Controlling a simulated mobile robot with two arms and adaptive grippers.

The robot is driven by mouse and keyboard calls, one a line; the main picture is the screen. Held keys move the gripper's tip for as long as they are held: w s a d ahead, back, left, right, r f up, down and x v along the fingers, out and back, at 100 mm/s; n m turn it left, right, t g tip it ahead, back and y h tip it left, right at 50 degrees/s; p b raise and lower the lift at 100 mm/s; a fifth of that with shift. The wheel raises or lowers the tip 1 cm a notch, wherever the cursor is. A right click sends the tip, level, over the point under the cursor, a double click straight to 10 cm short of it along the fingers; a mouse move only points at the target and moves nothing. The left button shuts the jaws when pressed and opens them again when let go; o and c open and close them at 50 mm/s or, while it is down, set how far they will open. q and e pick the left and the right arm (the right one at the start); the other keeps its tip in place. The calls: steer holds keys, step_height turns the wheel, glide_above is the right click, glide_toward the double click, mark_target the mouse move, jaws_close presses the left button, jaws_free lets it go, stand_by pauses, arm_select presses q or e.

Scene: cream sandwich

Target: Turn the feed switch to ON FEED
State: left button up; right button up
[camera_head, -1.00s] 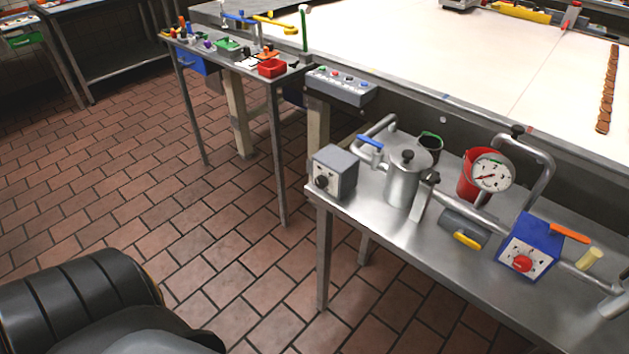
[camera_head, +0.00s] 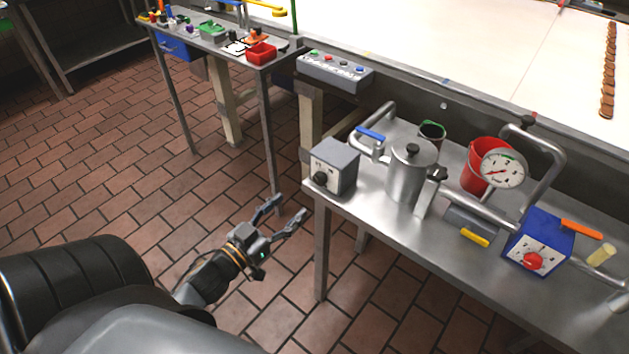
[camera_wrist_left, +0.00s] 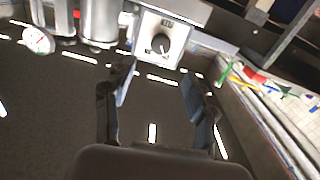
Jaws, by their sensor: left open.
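A grey switch box (camera_head: 335,163) with a pale front plate and a black rotary knob (camera_head: 320,179) stands at the near left corner of the steel table. It also shows in the left wrist view, with its knob (camera_wrist_left: 160,44) ahead of and between my fingers. A blue box (camera_head: 541,240) with a red knob (camera_head: 533,261) stands farther right. The lettering on both is too small to read. My left gripper (camera_head: 286,209) is open and empty, left of the table and lower in the picture than the grey box, apart from it. My right gripper is not in view.
The steel table (camera_head: 465,291) also carries a metal pot (camera_head: 408,172), a red bucket (camera_head: 481,165), a round gauge (camera_head: 503,169) and pipes. A button panel (camera_head: 335,71) sits behind the grey box. Open tiled floor lies left of the table.

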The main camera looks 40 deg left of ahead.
mark_target(318, 181)
arm_select(q)
steer(key=w, duration=0.9)
steer(key=shift+w+d+p, duration=0.35)
steer(key=shift+p, duration=0.05)
steer(key=shift+w+f, duration=0.1)
steer(key=shift+w, duration=0.35)
steer(key=c, duration=1.1)
steer(key=shift+c, duration=0.2)
